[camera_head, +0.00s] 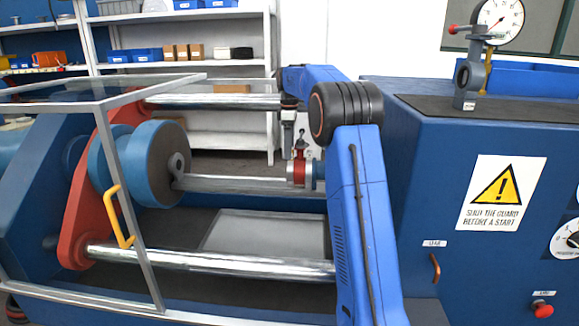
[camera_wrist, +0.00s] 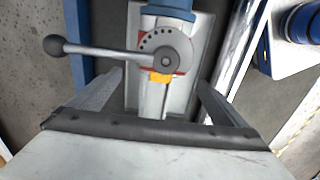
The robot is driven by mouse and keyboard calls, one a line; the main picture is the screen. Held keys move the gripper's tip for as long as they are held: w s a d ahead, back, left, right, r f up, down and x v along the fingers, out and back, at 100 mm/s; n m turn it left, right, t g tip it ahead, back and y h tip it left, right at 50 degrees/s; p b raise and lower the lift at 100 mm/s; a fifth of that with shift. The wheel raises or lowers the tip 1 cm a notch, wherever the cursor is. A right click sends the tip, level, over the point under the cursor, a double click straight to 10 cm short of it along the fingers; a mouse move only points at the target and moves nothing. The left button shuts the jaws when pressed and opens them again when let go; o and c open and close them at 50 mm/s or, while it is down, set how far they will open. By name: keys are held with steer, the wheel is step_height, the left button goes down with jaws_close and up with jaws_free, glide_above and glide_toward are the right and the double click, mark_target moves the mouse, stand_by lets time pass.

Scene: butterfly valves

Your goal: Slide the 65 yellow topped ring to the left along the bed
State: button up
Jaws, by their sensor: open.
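No number 65 is legible, so I cannot tell which part is the 65 ring. A red valve body (camera_head: 298,171) sits around the middle bar, at its right end in the head view. In the wrist view I see a notched grey lever plate (camera_wrist: 165,50), a lever with a dark ball knob (camera_wrist: 54,45) pointing left, and a small yellow-orange piece (camera_wrist: 160,77) below the plate. My gripper (camera_wrist: 160,88) is open, its fingers either side of the bar and apart from it. In the head view my gripper (camera_head: 289,132) points down over the valve; its fingertips are unclear.
Polished bars (camera_head: 210,258) run front and back of the bed. A framed guard (camera_head: 135,205) with a yellow handle (camera_head: 118,218) stands left, near a red end plate (camera_head: 82,200) and blue drum (camera_head: 155,160). A blue cabinet (camera_head: 430,200) with a dial gauge (camera_head: 499,20) is right.

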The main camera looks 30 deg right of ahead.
mark_target(289, 165)
step_height(289, 165, down, 9)
steer(key=shift+r, duration=0.1)
stand_by(0.3)
steer(key=c, duration=1.5)
